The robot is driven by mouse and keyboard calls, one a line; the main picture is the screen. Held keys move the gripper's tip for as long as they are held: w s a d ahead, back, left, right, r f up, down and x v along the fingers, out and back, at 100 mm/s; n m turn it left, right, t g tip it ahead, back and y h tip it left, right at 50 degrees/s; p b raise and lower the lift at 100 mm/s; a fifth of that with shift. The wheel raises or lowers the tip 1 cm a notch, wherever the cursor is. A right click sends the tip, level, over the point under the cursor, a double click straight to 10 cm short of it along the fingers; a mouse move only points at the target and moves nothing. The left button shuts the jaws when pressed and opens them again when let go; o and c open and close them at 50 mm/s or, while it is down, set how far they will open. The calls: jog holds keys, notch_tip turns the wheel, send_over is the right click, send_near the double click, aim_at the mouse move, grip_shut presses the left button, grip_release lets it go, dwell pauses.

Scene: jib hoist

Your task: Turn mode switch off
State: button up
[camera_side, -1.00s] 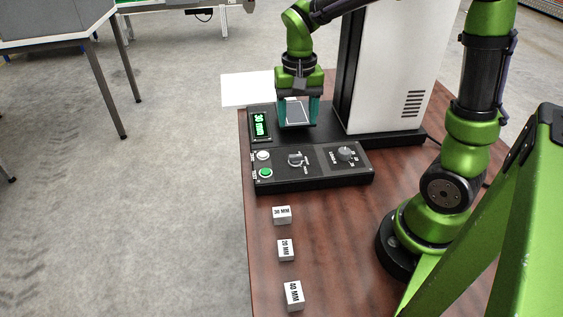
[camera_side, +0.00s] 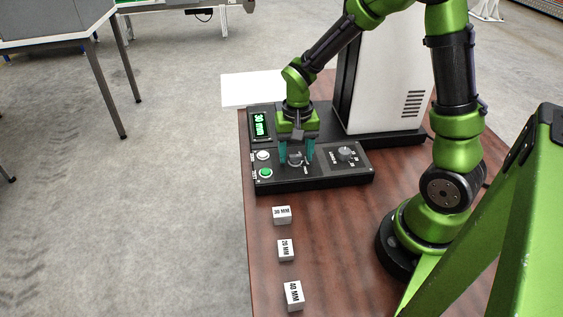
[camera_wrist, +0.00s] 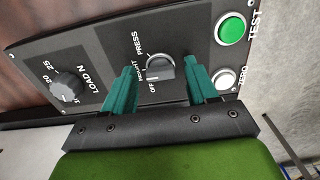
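The mode switch is a dark grey knob on the black control panel. It shows in the wrist view (camera_wrist: 160,68) beside the labels OFF, HEIGHT and PRESS, and partly in the side view (camera_side: 296,160). Its grip bar lies roughly level in the wrist view; I cannot tell for sure which label it points at. My gripper (camera_side: 296,157) is over the panel and pointing down. Its two teal fingers are apart, one on each side of the knob, with visible gaps in the wrist view. Nothing is held.
The LOAD N knob (camera_wrist: 66,86) is beside the mode switch. A green TEST button (camera_side: 265,173) and white ZERO button (camera_side: 263,155) are on the other side. The display (camera_side: 260,125) reads 30 mm. Labelled blocks (camera_side: 286,250) stand in front; a white housing (camera_side: 392,75) stands behind.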

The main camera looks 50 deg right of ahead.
jog(key=c, duration=0.9)
jog(key=shift+n, duration=0.3)
jog(key=n, duration=0.5)
jog(key=shift+n, duration=0.3)
jog(key=n, duration=0.5)
jog(key=shift+d+r+n, duration=0.1)
jog(key=shift+n, duration=0.2)
jog(key=o, duration=1)
jog(key=shift+o, duration=0.2)
